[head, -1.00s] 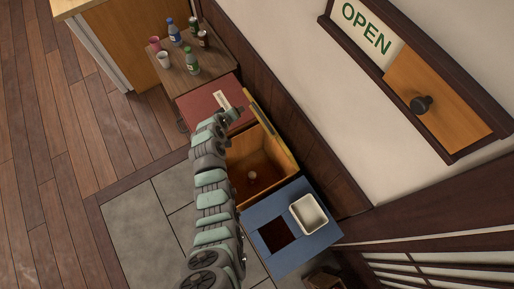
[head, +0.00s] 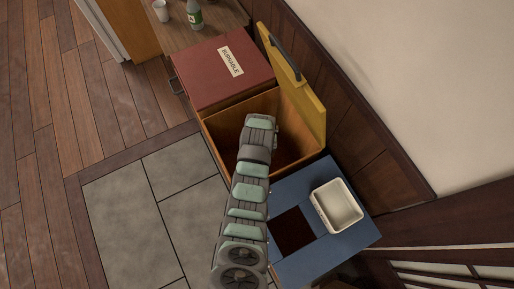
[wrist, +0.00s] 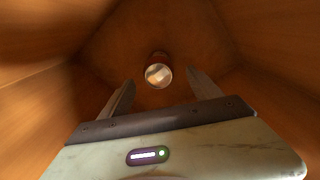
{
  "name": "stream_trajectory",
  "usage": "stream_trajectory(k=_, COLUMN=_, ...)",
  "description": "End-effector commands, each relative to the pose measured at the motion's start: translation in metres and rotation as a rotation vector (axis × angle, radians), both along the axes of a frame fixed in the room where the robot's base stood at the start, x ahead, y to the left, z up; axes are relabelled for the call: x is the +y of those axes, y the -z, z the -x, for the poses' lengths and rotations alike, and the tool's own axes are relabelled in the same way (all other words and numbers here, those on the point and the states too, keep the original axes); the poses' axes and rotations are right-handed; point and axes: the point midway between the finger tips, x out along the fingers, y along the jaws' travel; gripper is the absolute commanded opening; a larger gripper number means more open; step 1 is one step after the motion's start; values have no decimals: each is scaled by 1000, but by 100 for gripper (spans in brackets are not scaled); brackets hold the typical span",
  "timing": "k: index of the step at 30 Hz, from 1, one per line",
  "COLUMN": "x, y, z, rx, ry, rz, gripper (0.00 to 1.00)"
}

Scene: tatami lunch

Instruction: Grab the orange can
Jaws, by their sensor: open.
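A can (wrist: 158,74) lies at the bottom of the open wooden-sided bin (wrist: 60,100). Its pale round end faces the wrist camera, and a strip of reddish-brown side shows above it; I cannot tell whether it is orange. My gripper (wrist: 160,82) is open and empty inside the bin, its two fingers on either side of the can's outline in the picture. The can looks apart from the fingers, farther down. In the head view my arm reaches into the bin (head: 228,120), hiding my gripper and the can.
The bin's yellow lid (head: 301,90) stands open on its right side. A red bin labelled BURNABLE (head: 215,85) is closed behind it. A blue bin top (head: 330,245) with a dark opening and a white tray (head: 340,207) is in front. A table (head: 215,30) holds a bottle and cup.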

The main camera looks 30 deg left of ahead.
Motion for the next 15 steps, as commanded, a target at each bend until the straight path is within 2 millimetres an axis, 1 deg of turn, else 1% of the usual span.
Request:
stream_trajectory(k=6, x=0, y=33, z=0, rx=2, ry=0, rz=2, gripper=73)
stream_trajectory(k=9, x=0, y=46, z=0, rx=0, ry=0, rz=1, gripper=73)
stream_trajectory(k=15, x=0, y=61, z=0, rx=-1, ry=0, rz=2, gripper=73)
